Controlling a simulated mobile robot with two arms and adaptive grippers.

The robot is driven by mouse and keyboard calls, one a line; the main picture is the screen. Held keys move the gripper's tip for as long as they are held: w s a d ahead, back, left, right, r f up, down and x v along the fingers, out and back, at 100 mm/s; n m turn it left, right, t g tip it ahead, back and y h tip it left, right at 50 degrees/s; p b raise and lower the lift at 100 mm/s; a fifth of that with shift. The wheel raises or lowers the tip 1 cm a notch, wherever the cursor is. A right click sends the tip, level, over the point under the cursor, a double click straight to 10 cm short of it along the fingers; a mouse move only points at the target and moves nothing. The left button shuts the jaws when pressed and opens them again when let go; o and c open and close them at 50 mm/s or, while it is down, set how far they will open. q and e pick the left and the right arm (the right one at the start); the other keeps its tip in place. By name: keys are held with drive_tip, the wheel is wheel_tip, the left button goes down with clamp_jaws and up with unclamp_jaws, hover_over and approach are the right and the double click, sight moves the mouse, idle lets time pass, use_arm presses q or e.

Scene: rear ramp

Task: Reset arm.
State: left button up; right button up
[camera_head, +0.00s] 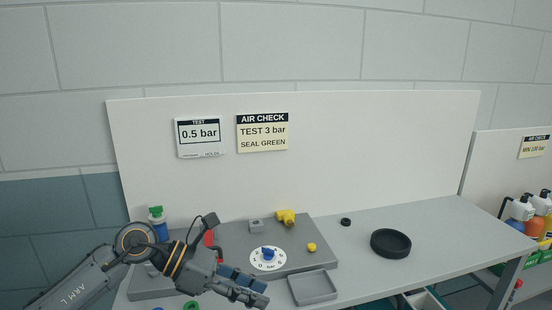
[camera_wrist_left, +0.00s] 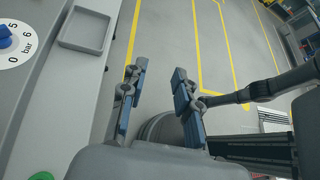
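My left arm comes in from the lower left in the head view, bent at the elbow. Its gripper (camera_head: 250,287) hangs over the front of the workbench, near the blue-knob dial and the small grey tray, and holds nothing. In the left wrist view the two fingers of the gripper (camera_wrist_left: 160,68) stand apart with bare floor between and beyond them. My right gripper does not show in either view.
The grey panel (camera_head: 312,240) carries the bar dial (camera_head: 268,260) and yellow fitting (camera_head: 286,217). The tray (camera_head: 313,287) is close to the gripper. A black round dish (camera_head: 390,243) sits right. Bottles (camera_head: 540,205) stand far right. The bench's right part is mostly clear.

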use_arm(q)
drive_tip(key=s+d+r+n+t+h, duration=0.2)
drive_tip(key=d+r+n+h, duration=0.2)
drive_tip(key=d+r+h, duration=0.15)
drive_tip(key=w+a+r+n+t+h, duration=0.2)
drive_tip(key=w+a+r+n+t, duration=0.15)
drive_tip(key=n+t, duration=0.8)
drive_tip(key=a+f+n+t+y, duration=0.2)
drive_tip(key=a+f+n+y, duration=0.6)
drive_tip(key=n, duration=0.5)
drive_tip(key=a+f+n+t+y, duration=0.1)
drive_tip(key=a+f+n+y, duration=0.65)
drive_tip(key=n+y, duration=0.4)
drive_tip(key=s+a+f+n+g, duration=0.3)
drive_tip(key=s+f+n+g, duration=0.4)
drive_tip(key=s+f, duration=0.55)
drive_tip(key=s+f+n+g, duration=0.3)
drive_tip(key=s+f+g, duration=0.4)
drive_tip(key=s, duration=0.7)
drive_tip(key=s+f+x, duration=0.1)
drive_tip(key=s+x, duration=0.2)
drive_tip(key=x, duration=0.9)
drive_tip(key=s+x, duration=0.3)
drive_tip(key=x, duration=0.9)
drive_tip(key=s+a+f+m+g, duration=0.1)
drive_tip(key=s+a+f, duration=0.1)
drive_tip(key=s+f, duration=1.5)
drive_tip(key=shift+a+f+g+p, duration=0.3)
drive_tip(key=shift+f+g+p, duration=0.1)
drive_tip(key=shift+f, duration=0.2)
